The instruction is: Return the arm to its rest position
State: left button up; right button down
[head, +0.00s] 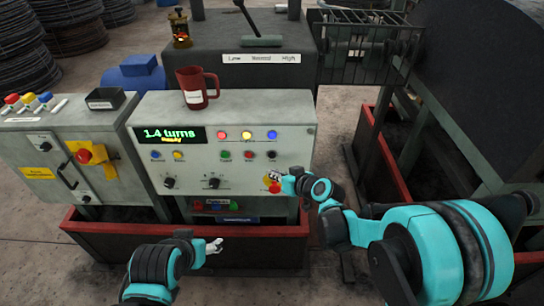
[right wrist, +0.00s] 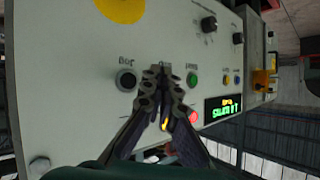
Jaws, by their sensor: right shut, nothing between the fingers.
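My right gripper (head: 273,176) is shut and empty in front of the lower right of the grey control panel (head: 299,150), close to a red button (head: 274,187). In the right wrist view its closed fingers (right wrist: 161,68) overlap the panel face between a black button (right wrist: 126,80) and a green button (right wrist: 193,79). I cannot tell whether they touch the panel. My left gripper (head: 214,245) is low at the front, before the red-rimmed base; its finger opening is too small to judge. The panel display (head: 170,135) reads "1.4 turns" and "Ready".
A red mug (head: 195,88) stands on the panel's top, with a brass lantern (head: 179,28) behind. A left cabinet has a yellow-backed red knob (head: 85,156) and a black tray (head: 105,99). A large dark drum housing (head: 490,70) stands at right.

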dwell(0.7)
jog(key=s+d+r+m+g+h, duration=0.1)
jog(key=s+d+h, duration=0.1)
jog(key=s+d, duration=0.3)
jog(key=s+d+r+m+g+h, duration=0.1)
jog(key=s+d, duration=0.5)
jog(key=s, duration=0.6)
jog(key=s+d+r+m+h, duration=0.1)
jog(key=s+d+h, duration=0.3)
jog(key=s, duration=0.5)
jog(key=shift+d+r+m+g+h, duration=0.2)
jog(key=shift+d+m+g+h, duration=0.15)
jog(key=shift+d+m, duration=0.7)
jog(key=shift+s, duration=0.1)
pick_arm(q)
grip_shut()
